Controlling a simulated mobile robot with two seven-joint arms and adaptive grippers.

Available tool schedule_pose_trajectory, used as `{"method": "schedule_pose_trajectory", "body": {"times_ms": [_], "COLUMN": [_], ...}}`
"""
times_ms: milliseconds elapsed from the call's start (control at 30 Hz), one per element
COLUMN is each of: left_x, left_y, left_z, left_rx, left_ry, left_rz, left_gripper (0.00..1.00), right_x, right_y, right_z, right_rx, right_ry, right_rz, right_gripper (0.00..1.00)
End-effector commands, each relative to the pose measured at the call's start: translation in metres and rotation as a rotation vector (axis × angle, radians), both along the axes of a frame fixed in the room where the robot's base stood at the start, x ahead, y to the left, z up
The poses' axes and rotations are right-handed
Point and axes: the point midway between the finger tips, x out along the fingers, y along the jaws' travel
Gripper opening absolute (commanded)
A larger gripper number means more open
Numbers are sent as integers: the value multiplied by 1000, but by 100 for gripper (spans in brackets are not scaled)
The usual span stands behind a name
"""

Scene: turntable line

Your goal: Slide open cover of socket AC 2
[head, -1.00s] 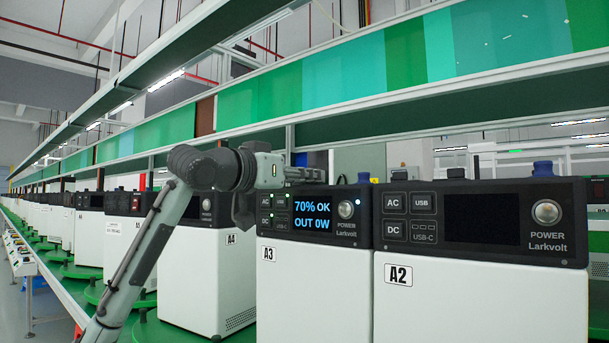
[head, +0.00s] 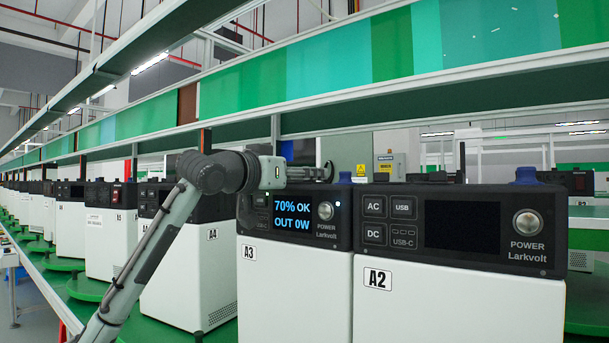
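Unit A2 (head: 455,305) is a white box with a black front panel, a dark screen (head: 462,225), AC, USB, DC and USB-C buttons and a round POWER button (head: 527,223). No socket labelled AC 2 and no sliding cover shows on the faces in view. My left gripper (head: 318,173) points right, just above the top edge of unit A3 (head: 295,290). It is small and seen side-on, so I cannot tell whether its fingers are open or whether it touches A3. My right gripper is not in view.
A3 stands close beside A2, its screen (head: 291,213) lit with "70% OK OUT 0W". Unit A4 (head: 190,265) and more units line up to the left on green turntables (head: 160,331). A long shelf (head: 420,92) with green panels runs overhead.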

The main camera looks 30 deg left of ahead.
Motion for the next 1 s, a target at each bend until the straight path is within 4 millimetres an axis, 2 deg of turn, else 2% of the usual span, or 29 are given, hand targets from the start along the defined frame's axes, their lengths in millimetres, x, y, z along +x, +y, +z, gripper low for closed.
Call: {"method": "schedule_pose_trajectory", "body": {"times_ms": [200,333,467,733,1000], "left_x": [-1,-10,-33,-91,-118], "left_y": [0,1,2,6,8], "left_z": [-1,-1,-2,-2,-1], "left_rx": [1,2,5,4,0], "left_ry": [2,2,3,3,2], "left_rz": [-1,-1,1,0,-1], "left_gripper": [41,41,41,41,41], "right_x": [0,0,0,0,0], "right_y": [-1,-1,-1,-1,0], "right_z": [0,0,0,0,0], "right_rx": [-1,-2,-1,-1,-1], "right_ry": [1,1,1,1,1], "right_rz": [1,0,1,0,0], "right_gripper": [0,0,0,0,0]}}
